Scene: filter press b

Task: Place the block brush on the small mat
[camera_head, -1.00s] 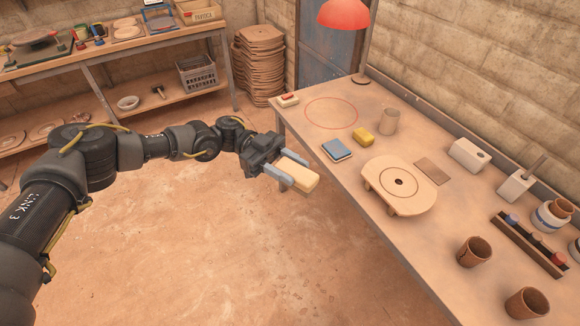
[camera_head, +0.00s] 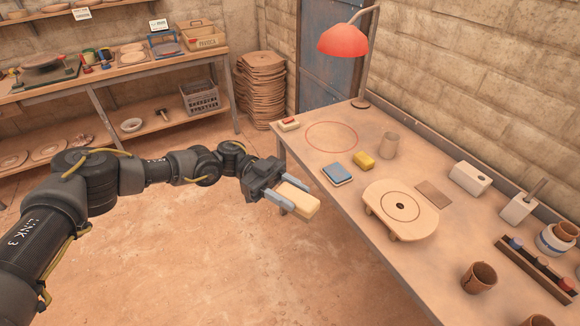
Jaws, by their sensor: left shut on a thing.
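My left gripper (camera_head: 293,198) is shut on a pale cream block, which I take to be the block brush (camera_head: 301,202). It holds the block over the floor, just left of the workbench's front edge and apart from the bench top. Bristles cannot be made out. A thin brown rectangle, which looks like the small mat (camera_head: 433,194), lies flat and bare on the bench, behind the round-topped wooden board (camera_head: 385,218). My right gripper is not in view.
On the workbench (camera_head: 318,167) are a blue pad (camera_head: 337,174), a yellow sponge (camera_head: 363,160), a grey-brown cup (camera_head: 388,145) and a white block with a slot (camera_head: 470,179). A red lamp (camera_head: 342,40) overhangs the back. A thin red circle marks clear bench surface.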

